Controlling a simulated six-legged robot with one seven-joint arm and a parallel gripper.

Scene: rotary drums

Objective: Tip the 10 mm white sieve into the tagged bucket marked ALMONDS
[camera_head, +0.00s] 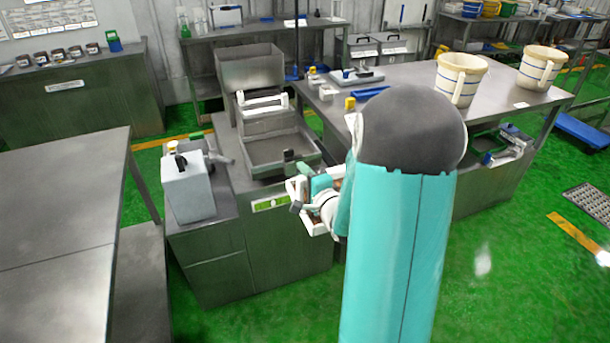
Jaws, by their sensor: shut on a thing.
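My gripper (306,194) is at the front edge of the steel bench, in front of the steel machine, and is partly hidden by my own arm. It is shut on what looks like the white sieve (292,188). White rim parts and a little brown content show around the fingers; most of the sieve is hidden, and its mesh size cannot be read. Two cream buckets with blue bands and white handles stand upright on the right table, one nearer (461,78) and one farther right (541,67). No ALMONDS lettering is legible on either.
The steel machine (262,120) has a shallow tray (275,152) behind my gripper. A grey box (188,187) stands left on the bench. The right table (425,100) holds small tools. A steel table (60,215) fills the left. Green floor is open at right.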

